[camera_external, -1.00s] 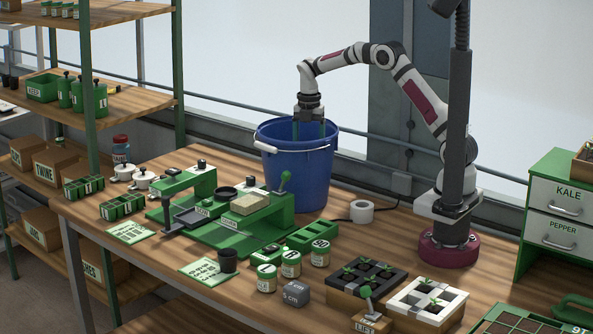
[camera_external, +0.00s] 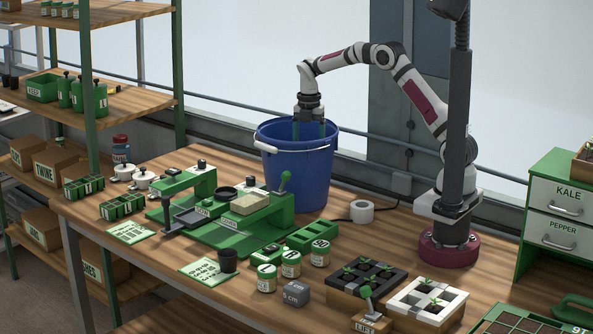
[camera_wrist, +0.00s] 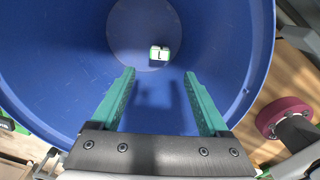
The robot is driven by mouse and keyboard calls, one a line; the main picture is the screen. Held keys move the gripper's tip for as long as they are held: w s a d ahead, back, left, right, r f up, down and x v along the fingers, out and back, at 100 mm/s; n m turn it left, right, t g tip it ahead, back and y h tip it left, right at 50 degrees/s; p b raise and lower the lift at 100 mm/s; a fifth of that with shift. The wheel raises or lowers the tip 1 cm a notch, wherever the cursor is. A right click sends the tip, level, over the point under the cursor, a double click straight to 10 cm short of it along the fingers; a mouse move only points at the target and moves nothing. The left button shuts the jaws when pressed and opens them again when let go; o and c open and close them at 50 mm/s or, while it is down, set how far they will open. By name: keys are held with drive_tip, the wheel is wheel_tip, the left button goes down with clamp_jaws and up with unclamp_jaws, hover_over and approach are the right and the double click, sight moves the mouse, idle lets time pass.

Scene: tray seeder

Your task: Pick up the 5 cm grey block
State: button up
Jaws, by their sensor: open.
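The grey block (camera_external: 296,293), with "5 cm" lettering on its faces, lies on the wooden bench near its front edge, right of the small labelled jars. It does not show in the wrist view. My gripper (camera_external: 309,130) points down into the mouth of the blue bucket (camera_external: 293,175), far behind the block. The wrist view shows my gripper (camera_wrist: 160,74) open, with nothing between its green fingers.
Several jars (camera_external: 291,264) stand just left of the grey block. Black (camera_external: 385,265) and white (camera_external: 455,292) seedling trays on wooden boxes are to its right. The green seeder (camera_external: 235,238) with its lever stands between bucket and bench front.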

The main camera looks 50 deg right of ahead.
drive_tip(key=o, duration=0.3)
wheel_tip(320, 180, up, 11)
drive_tip(key=s+a+r+m, duration=0.1)
drive_tip(key=s+a, duration=0.1)
drive_tip(key=a, duration=0.7)
drive_tip(key=s+a, duration=0.2)
drive_tip(key=a, duration=0.7)
drive_tip(key=m, duration=0.3)
hover_over(294, 287)
wheel_tip(294, 287, down, 27)
drive_tip(key=shift+d+r, duration=0.1)
drive_tip(key=shift+r, duration=0.05)
